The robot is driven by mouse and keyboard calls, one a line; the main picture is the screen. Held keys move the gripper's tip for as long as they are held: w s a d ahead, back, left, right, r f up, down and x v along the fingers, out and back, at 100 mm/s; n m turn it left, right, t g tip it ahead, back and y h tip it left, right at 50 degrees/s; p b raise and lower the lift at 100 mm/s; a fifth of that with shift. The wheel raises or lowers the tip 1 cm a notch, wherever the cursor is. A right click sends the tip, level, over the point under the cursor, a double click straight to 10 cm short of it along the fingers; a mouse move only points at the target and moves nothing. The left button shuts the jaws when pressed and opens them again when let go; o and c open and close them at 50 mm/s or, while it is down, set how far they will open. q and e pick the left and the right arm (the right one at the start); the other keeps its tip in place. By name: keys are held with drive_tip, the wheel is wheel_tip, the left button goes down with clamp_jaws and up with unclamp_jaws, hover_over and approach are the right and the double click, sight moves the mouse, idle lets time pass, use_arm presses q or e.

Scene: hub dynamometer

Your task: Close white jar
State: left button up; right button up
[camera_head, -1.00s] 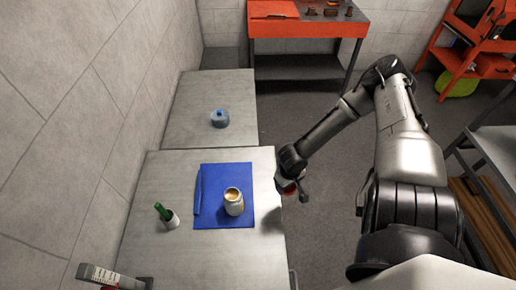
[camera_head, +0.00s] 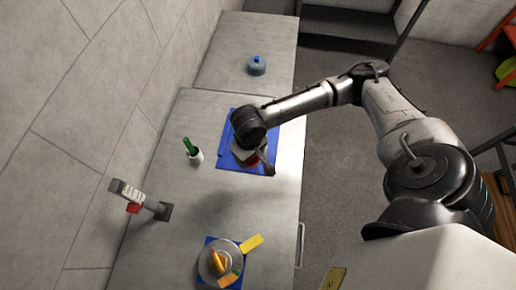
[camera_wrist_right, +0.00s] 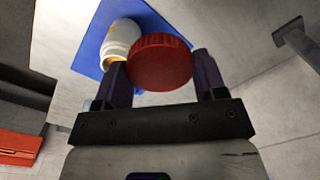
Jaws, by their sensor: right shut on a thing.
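The white jar (camera_wrist_right: 121,42) stands open on the blue mat (camera_wrist_right: 165,22), with its brownish contents showing at the mouth. My right gripper (camera_wrist_right: 160,65) is shut on a round red lid (camera_wrist_right: 160,60) with a ribbed edge. In the right wrist view the lid is beside the jar's mouth and partly overlaps it; I cannot tell whether they touch. In the head view my right gripper (camera_head: 262,163) is over the blue mat (camera_head: 262,112), and the arm mostly hides the jar. My left gripper is not in view.
A white container with a green top (camera_head: 190,147) stands left of the mat. A grey device with a red part (camera_head: 133,195) is at the left edge. A round plate with yellow pieces (camera_head: 206,265) is in front. A blue-grey pot (camera_head: 257,66) stands on the back table.

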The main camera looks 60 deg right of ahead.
drive_tip(key=w+a+r+n, duration=0.1)
drive_tip(key=w+a+r, duration=0.1)
drive_tip(key=w+r, duration=0.2)
drive_tip(key=w+a+r, duration=0.3)
drive_tip(key=w+r, duration=0.1)
drive_tip(key=r, duration=0.5)
drive_tip(key=w+a+r+n, duration=0.1)
drive_tip(key=w+a+r, duration=0.2)
drive_tip(key=r, duration=0.4)
drive_tip(key=shift+w+n, duration=0.3)
drive_tip(key=shift+w, duration=0.2)
drive_tip(key=shift+s+d, duration=0.1)
